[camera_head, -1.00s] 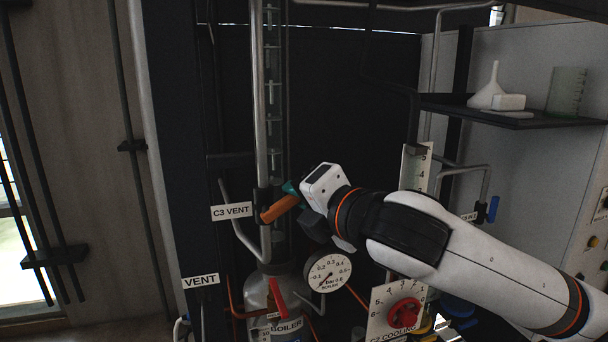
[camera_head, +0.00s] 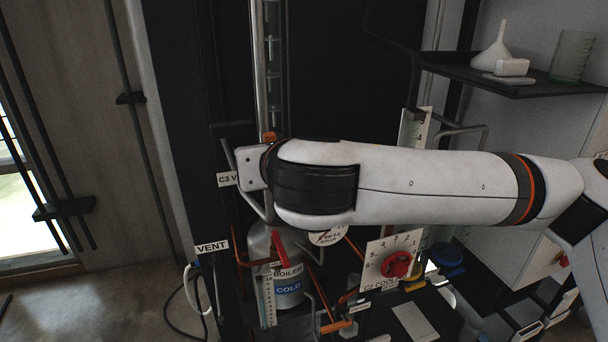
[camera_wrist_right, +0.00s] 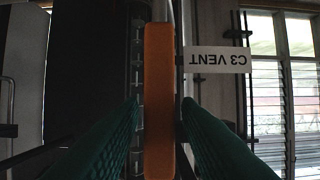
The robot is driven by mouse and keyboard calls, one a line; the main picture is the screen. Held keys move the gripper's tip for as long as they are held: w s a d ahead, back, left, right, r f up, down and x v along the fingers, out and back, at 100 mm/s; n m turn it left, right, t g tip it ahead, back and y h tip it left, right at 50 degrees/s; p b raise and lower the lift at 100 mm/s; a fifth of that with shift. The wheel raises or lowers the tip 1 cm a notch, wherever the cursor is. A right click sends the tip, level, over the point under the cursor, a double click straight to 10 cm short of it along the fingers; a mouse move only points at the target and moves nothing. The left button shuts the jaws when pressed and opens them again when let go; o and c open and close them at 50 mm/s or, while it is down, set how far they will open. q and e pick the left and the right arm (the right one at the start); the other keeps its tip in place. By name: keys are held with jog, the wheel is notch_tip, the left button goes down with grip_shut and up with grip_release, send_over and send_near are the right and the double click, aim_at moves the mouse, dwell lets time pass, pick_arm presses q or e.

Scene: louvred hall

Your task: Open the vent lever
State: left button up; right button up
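The orange vent lever (camera_wrist_right: 159,100) runs upright through the middle of the right wrist view, in line with the pipe. In the head view only a small orange end (camera_head: 269,136) shows above my right arm; the rest is hidden. The two green fingers of my right gripper (camera_wrist_right: 160,104) lie on either side of the lever, with a narrow gap showing on each side. The C3 VENT label (camera_wrist_right: 217,60) is upside down in the wrist view and partly covered in the head view. My left gripper is not in view.
A boiler vessel (camera_head: 289,286), a red cooling knob (camera_head: 396,264) and a partly covered gauge (camera_head: 328,237) sit below my arm. A shelf (camera_head: 520,86) with a funnel (camera_head: 494,47) and a beaker (camera_head: 571,57) stands at right. Vertical pipes surround the lever.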

jog(key=shift+o, duration=0.9)
jog(key=shift+r, duration=0.1)
jog(key=f+v, duration=0.1)
jog(key=v, duration=0.6)
jog(key=shift+s, duration=0.1)
